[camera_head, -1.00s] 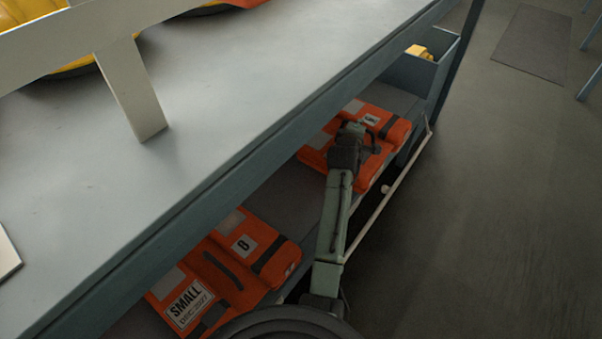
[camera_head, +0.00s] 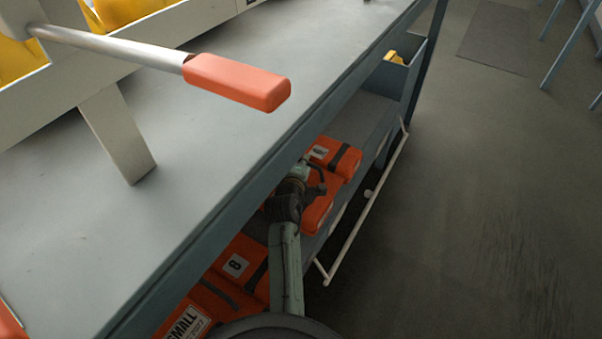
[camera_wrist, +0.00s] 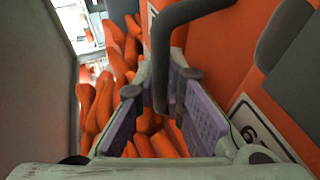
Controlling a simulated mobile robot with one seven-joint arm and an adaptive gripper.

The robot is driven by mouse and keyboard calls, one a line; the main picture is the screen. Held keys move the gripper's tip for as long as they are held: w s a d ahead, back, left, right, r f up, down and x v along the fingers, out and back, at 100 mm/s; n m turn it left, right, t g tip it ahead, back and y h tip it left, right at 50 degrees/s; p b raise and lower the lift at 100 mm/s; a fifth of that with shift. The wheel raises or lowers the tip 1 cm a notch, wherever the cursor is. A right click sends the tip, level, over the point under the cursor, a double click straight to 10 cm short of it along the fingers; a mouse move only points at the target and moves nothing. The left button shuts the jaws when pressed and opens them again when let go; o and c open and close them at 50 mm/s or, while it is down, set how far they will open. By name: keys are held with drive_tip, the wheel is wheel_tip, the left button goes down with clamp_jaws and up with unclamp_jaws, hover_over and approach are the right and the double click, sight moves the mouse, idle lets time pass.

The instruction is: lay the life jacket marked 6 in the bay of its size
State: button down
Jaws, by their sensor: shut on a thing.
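My gripper (camera_wrist: 161,90) is shut on the dark handle (camera_wrist: 186,14) of an orange life jacket (camera_wrist: 222,40); the purple pads stand on either side of the handle. A white label with a 6 shows on this jacket at the lower right of the wrist view. In the head view my gripper (camera_head: 308,178) is at the shelf below the bench, among orange jacket parts; the number there is too small to read. No bay size marking is readable.
An orange jacket marked 8 and SMALL (camera_head: 215,292) lies nearer on the lower shelf (camera_head: 362,124). The grey bench top (camera_head: 215,150) overhangs it. A metal rod with an orange grip (camera_head: 238,82) juts over the bench.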

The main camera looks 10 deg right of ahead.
drive_tip(key=shift+s+a, duration=0.3)
drive_tip(key=shift+a, duration=0.1)
drive_tip(key=f, duration=0.3)
drive_tip(key=shift+s+a+f, duration=0.2)
drive_tip(key=shift+a+f, duration=0.05)
drive_tip(key=shift+f, duration=0.05)
drive_tip(key=c, duration=1.7)
unclamp_jaws()
drive_tip(key=shift+f, duration=0.1)
drive_tip(key=shift+s, duration=0.1)
drive_tip(key=v, duration=1.2)
